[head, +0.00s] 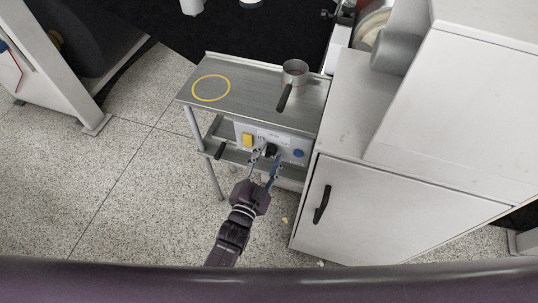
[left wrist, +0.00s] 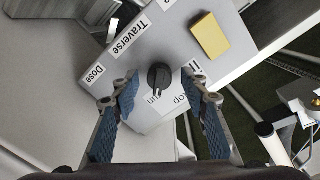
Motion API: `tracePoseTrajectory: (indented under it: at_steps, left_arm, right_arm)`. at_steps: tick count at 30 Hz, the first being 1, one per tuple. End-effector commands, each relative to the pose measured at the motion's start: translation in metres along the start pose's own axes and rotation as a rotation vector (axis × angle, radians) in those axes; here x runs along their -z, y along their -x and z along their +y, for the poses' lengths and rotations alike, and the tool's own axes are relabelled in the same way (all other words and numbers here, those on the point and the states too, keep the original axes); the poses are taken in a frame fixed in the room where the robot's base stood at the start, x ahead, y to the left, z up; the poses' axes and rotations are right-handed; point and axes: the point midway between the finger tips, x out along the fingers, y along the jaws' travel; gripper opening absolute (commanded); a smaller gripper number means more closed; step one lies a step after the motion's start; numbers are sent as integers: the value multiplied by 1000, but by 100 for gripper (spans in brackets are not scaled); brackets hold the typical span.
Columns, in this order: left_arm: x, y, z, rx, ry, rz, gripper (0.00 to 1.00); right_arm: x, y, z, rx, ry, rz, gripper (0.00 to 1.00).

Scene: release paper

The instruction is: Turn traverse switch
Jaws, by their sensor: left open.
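The traverse switch is a black rotary knob on a pale control panel (head: 284,143) at the front of a small metal table. In the left wrist view the knob (left wrist: 159,77) is near the middle, with a white pointer line, beside a "Traverse" label (left wrist: 129,37). My left gripper (head: 265,162) is at the panel in the head view. In the left wrist view its blue-padded fingers (left wrist: 160,92) are spread on either side of the knob, with a gap to it on both sides. The right gripper is not in view.
A yellow button (head: 248,140) and a blue button (head: 299,153) flank the knob on the panel. A metal cup with a dark handle (head: 294,72) stands on the tabletop, right of a yellow ring (head: 211,99). A white cabinet (head: 361,205) stands close on the right.

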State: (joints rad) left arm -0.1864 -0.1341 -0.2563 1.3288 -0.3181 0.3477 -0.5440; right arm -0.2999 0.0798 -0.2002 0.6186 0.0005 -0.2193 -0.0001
Motion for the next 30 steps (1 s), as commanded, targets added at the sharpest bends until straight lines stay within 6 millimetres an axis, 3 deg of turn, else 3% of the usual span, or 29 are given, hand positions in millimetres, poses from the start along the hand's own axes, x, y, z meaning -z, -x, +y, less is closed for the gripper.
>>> tracePoseTrajectory:
  at_steps: [18, 30]
  left_arm:
    - [-1, 108, 1, -2, 0, -2, 41]
    - [0, 118, 0, -1, -1, -1, 41]
  right_arm:
    - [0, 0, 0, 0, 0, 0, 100]
    - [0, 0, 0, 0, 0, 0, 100]
